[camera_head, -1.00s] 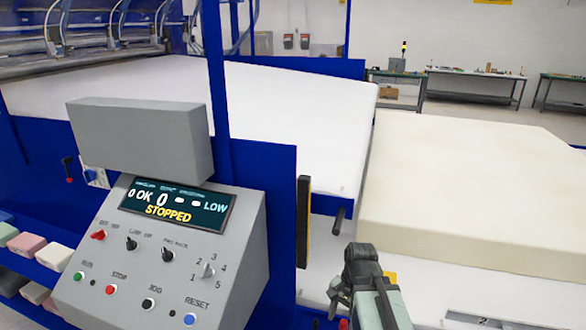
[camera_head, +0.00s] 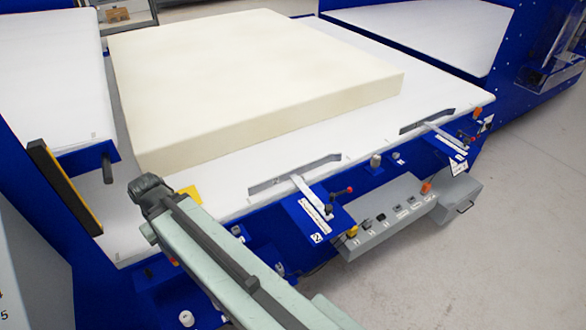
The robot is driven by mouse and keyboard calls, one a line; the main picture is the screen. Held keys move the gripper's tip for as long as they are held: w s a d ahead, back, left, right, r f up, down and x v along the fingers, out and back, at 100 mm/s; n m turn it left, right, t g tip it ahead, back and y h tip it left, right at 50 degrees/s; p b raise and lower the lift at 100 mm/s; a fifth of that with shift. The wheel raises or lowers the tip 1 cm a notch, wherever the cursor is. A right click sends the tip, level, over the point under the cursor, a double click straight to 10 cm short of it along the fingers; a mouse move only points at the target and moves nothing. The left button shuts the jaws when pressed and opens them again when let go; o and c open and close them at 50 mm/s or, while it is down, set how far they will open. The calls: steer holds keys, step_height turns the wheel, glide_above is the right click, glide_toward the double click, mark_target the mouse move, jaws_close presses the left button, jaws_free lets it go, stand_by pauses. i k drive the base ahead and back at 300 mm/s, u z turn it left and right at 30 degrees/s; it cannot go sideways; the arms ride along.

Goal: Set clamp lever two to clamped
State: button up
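Clamp lever two (camera_head: 340,193), a small dark handle with a red tip, stands on a blue bracket at the front edge of the white table. The plate below it reads "2" (camera_head: 318,238). A pale clamp bar (camera_head: 311,196) runs from the bracket to a slot in the table top. The lever points up and to the right; I cannot tell whether this is clamped. My arm crosses the lower left, to the left of the lever and apart from it in the picture. It ends at a dark joint; no gripper fingers show.
A large cream foam block (camera_head: 250,80) lies on the white table (camera_head: 225,197). A second clamp lever (camera_head: 466,136) sits farther right. A grey control box (camera_head: 395,222) with switches hangs below the front edge. The grey floor (camera_head: 480,270) at right is clear.

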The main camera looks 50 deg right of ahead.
mark_target(332, 195)
steer(key=z, duration=1.55)
steer(key=k, duration=1.15)
steer(key=z, duration=0.6)
steer(key=i, duration=1.4)
steer(key=u, duration=0.6)
steer(key=k, duration=0.5)
steer(key=u, duration=0.05)
